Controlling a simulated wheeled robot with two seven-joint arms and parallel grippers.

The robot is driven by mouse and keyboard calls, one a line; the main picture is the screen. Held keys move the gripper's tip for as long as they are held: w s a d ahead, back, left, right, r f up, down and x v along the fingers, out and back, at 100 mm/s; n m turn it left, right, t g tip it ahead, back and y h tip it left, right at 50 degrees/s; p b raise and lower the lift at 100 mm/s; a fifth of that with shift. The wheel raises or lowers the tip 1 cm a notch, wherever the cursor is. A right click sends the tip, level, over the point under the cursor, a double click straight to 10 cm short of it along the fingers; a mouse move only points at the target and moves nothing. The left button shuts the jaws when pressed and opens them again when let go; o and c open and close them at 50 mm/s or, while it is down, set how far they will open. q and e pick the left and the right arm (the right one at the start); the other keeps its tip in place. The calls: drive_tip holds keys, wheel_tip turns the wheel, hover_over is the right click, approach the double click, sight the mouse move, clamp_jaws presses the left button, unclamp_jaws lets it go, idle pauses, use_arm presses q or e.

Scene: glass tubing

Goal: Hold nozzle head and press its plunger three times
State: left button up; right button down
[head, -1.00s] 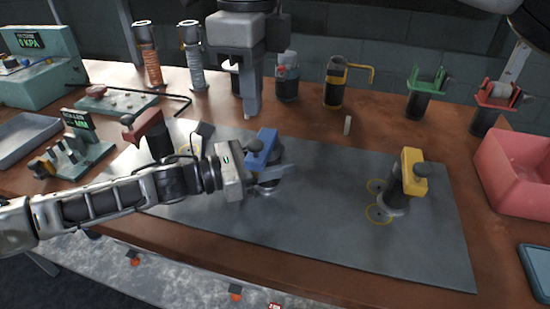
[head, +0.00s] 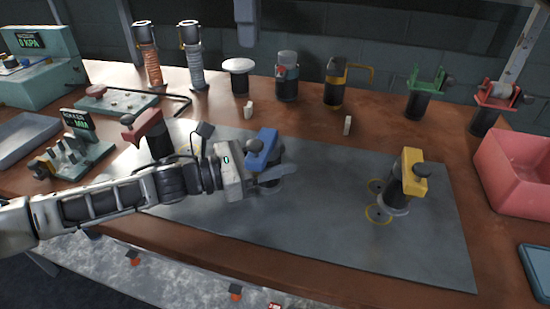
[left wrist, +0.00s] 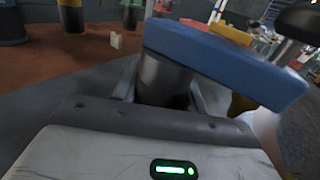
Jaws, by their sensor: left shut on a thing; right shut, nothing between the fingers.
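My left gripper (head: 258,180) reaches in from the left and is shut on the dark body under the blue block. The left wrist view shows the blue block (left wrist: 225,62) close above the fingers and the dark body (left wrist: 163,78) between them.
A red-topped head (head: 150,124) stands left on the grey mat (head: 310,225), a yellow-topped one (head: 413,170) right. A pink bin (head: 515,170) is at the right edge. Several dark canisters line the back. The mat between the blue and yellow heads is clear.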

drive_tip(key=shift+r, duration=2.4)
use_arm(q)
drive_tip(key=o, duration=1.3)
